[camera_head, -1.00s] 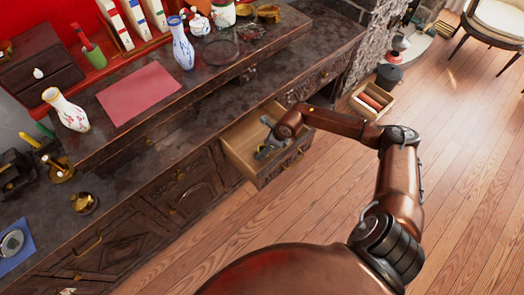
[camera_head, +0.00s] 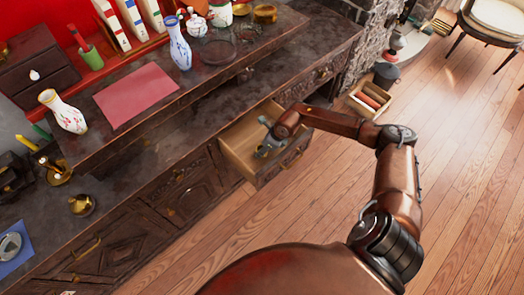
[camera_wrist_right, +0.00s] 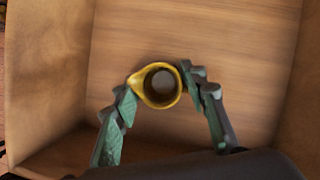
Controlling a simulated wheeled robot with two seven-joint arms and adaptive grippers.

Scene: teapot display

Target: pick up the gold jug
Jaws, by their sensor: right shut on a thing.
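The gold jug (camera_wrist_right: 160,88) shows from above in the right wrist view, with its round mouth open and its spout to the left. It is inside the open wooden drawer (camera_head: 238,152); the drawer floor also shows around it in the wrist view (camera_wrist_right: 230,45). My right gripper (camera_wrist_right: 158,86) has a finger on each side of the jug and is shut on it. In the head view my right gripper (camera_head: 268,147) reaches down into the drawer, and I cannot make out the jug there. My left gripper is not in view.
The drawer walls (camera_wrist_right: 45,80) stand close around the gripper. The dark cabinet top above holds a blue-white vase (camera_head: 180,45), a white floral vase (camera_head: 66,112) and a pink mat (camera_head: 136,95). A crate (camera_head: 369,97) sits on the open wooden floor at right.

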